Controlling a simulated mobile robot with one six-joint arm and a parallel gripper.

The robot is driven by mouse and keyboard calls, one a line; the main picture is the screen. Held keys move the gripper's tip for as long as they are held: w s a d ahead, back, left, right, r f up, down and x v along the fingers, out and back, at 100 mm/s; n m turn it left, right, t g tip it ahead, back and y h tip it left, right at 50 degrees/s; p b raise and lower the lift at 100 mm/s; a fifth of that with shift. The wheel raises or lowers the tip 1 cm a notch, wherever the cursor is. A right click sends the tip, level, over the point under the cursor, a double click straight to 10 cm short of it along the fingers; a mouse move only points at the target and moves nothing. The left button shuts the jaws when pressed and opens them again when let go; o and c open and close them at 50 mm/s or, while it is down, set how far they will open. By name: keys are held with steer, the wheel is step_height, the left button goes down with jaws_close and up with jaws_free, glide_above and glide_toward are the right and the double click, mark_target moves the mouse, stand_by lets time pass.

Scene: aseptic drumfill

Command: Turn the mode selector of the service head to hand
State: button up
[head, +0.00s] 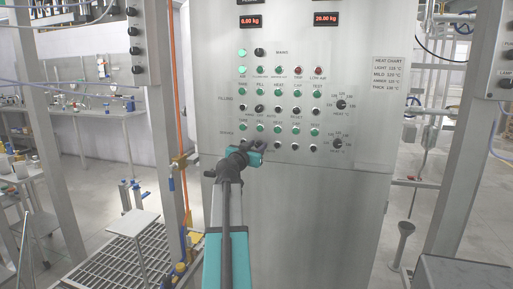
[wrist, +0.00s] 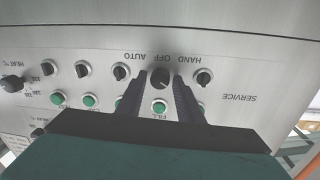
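The mode selector (wrist: 160,79) of the service head is a dark round knob on the grey panel, under the printed words HAND, OFF and AUTO, which appear upside down in the wrist view. The word SERVICE is printed to its right there. My gripper (wrist: 159,84) is open, with one dark finger on each side of the knob. I cannot tell whether either finger touches it. The knob's pointer direction is too small to read. In the head view my gripper (head: 254,150) is at the lower left of the panel and hides this selector.
The steel control cabinet (head: 290,210) carries rows of buttons and other small selectors close by. A green FILL button (wrist: 159,106) shows between my fingers. A heat knob (wrist: 13,83) is at the far left of the wrist view. The cabinet face below the controls is bare.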

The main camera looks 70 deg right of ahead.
steer(key=c, duration=0.7)
steer(key=shift+f+b, duration=0.15)
steer(key=shift+b, duration=0.5)
steer(key=shift+n+b, duration=0.35)
steer(key=shift+n, duration=0.05)
steer(key=o, duration=1.1)
steer(key=shift+c, duration=0.2)
steer(key=shift+a, duration=0.1)
steer(key=a+b, duration=0.1)
steer(key=a, duration=1.2)
steer(key=shift+w+a, duration=0.2)
steer(key=shift+a, duration=0.15)
